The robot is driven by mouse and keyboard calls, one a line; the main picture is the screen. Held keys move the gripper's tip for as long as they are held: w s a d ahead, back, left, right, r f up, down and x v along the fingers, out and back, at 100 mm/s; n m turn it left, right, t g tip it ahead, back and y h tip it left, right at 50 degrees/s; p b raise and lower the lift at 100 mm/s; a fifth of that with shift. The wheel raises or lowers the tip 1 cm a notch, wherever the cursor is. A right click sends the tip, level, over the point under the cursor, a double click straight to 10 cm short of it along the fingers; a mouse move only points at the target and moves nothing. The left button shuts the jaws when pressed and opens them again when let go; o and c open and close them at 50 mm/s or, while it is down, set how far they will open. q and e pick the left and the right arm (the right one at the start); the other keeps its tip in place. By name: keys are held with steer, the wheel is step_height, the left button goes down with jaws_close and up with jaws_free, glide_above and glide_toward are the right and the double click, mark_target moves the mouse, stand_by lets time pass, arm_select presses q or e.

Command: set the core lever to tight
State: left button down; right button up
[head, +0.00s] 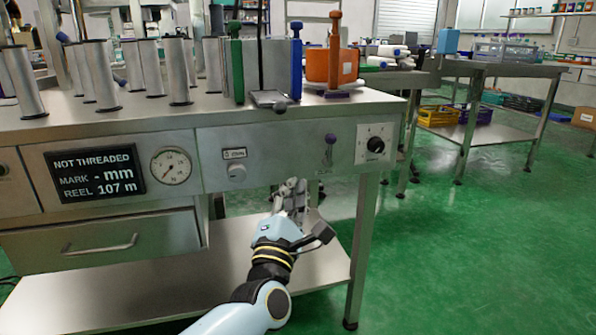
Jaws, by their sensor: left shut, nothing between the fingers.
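A small lever with a purple knob (330,140) stands on the front panel of the steel bench, right of centre. Its labels are too small to read, so I cannot tell which setting it is at. My left gripper (297,186) is shut and empty, below the panel's lower edge and a little left of the lever. It is apart from the lever. My right gripper is not in view.
A black rotary dial (375,145) sits right of the lever, and a button (236,171) and gauge (171,167) sit left. The display (95,172) reads "NOT THREADED". Green, blue and orange handled parts (335,66) stand on the bench top. Green floor is open at right.

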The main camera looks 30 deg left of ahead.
arm_select(q)
steer(key=shift+v, duration=1.3)
